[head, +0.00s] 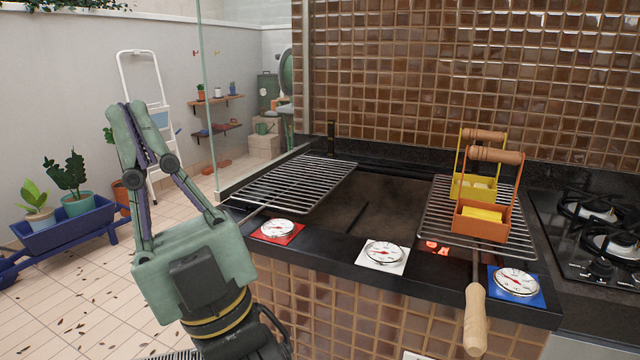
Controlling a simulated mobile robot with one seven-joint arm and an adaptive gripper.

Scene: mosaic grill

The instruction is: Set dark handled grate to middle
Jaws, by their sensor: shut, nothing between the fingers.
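Two wire grates lie on the grill. The left grate (300,182) is bare, and its rod runs toward the front left, where my gripper's body hides its end. I cannot see its handle or the handle's colour. The right grate (434,225) has a light wooden handle (475,318) that sticks out over the front edge. The middle of the grill (385,205) is an open dark pit with no grate over it. My gripper (126,106) points up at the left, in front of the counter. Its fingertips are together and empty, apart from both grates.
Yellow (474,187) and orange (482,222) baskets with wooden grips stand on the right grate. Dials on red (277,229), white (384,253) and blue (516,281) plates line the front ledge. A gas hob (600,225) is at right. A glass pane (208,100) stands behind left.

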